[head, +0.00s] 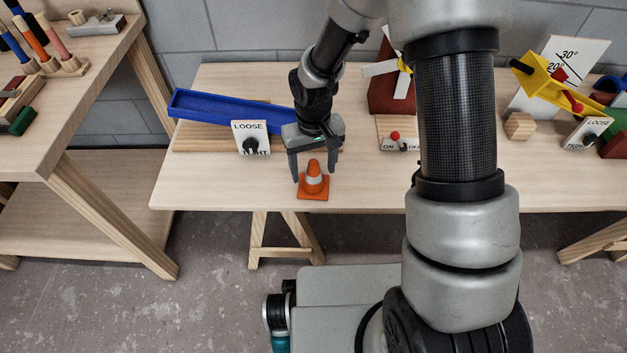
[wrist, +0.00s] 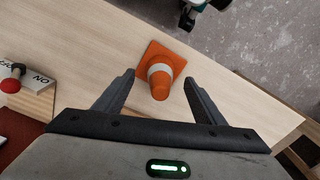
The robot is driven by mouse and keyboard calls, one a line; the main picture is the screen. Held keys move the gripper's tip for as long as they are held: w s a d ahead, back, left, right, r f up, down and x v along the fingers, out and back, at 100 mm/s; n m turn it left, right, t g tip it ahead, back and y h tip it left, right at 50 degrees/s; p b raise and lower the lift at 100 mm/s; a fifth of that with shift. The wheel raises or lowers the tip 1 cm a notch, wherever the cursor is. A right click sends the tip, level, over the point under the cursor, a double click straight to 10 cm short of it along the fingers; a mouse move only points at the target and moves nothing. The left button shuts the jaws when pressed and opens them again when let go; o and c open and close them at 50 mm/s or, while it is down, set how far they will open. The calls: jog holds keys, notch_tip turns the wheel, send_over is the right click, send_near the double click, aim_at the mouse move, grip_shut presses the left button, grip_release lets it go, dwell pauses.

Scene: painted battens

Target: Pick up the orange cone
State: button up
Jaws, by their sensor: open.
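The orange cone (head: 314,179) with a white band and square base stands upright near the front edge of the wooden table (head: 370,191). My gripper (head: 314,177) is open above and just behind it, fingers pointing down. In the wrist view the cone (wrist: 160,76) shows between and slightly beyond the fingertips of my gripper (wrist: 160,82). The fingers look apart from the cone on both sides. Whether they are level with its tip I cannot tell exactly.
A blue trough (head: 215,107) and a LOOSE/TIGHT knob plate (head: 250,139) stand left of my gripper. An ON/OFF switch block (head: 398,135) stands to the right, a yellow channel (head: 552,82) further right. The tabletop beside the cone is clear.

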aim_at(313, 178)
notch_tip(313, 178, down, 4)
jog(key=shift+s+f+b, duration=0.1)
jog(key=shift+b, duration=0.45)
jog(key=shift+c, duration=0.5)
jog(key=c, duration=1)
jog(key=shift+c, duration=0.3)
